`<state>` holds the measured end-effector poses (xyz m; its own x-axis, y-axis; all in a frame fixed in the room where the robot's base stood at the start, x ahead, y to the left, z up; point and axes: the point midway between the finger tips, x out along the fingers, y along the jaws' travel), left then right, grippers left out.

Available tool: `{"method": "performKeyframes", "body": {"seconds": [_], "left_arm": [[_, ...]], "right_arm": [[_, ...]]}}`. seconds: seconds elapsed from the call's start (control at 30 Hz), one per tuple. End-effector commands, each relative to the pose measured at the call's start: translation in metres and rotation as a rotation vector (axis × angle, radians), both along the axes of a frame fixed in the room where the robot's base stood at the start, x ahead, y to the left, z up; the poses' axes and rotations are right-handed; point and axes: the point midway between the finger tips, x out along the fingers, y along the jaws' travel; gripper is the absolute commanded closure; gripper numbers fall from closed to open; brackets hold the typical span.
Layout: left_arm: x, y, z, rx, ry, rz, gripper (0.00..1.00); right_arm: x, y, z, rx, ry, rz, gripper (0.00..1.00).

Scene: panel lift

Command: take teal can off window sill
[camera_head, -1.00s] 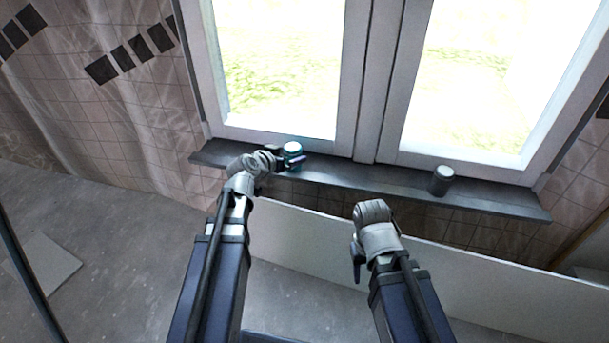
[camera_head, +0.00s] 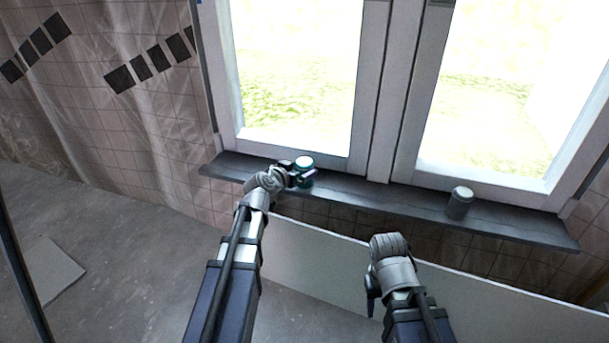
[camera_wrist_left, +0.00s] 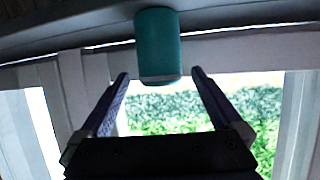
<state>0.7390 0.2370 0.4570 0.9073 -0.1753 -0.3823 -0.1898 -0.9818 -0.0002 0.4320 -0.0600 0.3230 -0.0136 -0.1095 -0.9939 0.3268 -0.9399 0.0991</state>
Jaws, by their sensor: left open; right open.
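The teal can (camera_head: 304,164) stands on the dark window sill (camera_head: 370,194), in front of the left window pane. It also shows in the left wrist view (camera_wrist_left: 157,45), upside down there because that view is inverted. My left gripper (camera_head: 299,178) is at the can, its jaws open. In the left wrist view the two fingers (camera_wrist_left: 158,75) point toward the can, with one on each side of its line and gaps beside it. My right gripper (camera_head: 372,295) is away from the sill, lower in the picture; its fingers are mostly hidden.
A grey can (camera_head: 460,202) stands on the sill further right. A pale panel (camera_head: 330,250) leans below the sill. The window frame (camera_head: 384,110) rises right behind the sill. The sill between the two cans is clear.

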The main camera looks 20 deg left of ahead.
Motion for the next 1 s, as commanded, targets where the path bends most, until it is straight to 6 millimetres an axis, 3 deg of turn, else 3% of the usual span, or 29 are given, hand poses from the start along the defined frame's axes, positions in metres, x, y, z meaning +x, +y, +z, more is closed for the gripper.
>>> {"method": "performKeyframes", "body": {"seconds": [0.3, 0.57, 1.0], "left_arm": [[0.041, -0.007, -0.020, 0.001, 0.001, -0.001, 0.00], [0.042, -0.008, -0.019, 0.000, 0.000, -0.001, 0.00], [0.042, -0.008, -0.019, 0.000, 0.000, 0.000, 0.49]], "right_arm": [[0.000, 0.000, -0.019, 0.000, 0.000, 0.000, 0.50], [0.000, 0.000, -0.019, 0.000, 0.000, 0.000, 0.50], [0.000, 0.000, -0.019, 0.000, 0.000, 0.000, 0.50]]}}
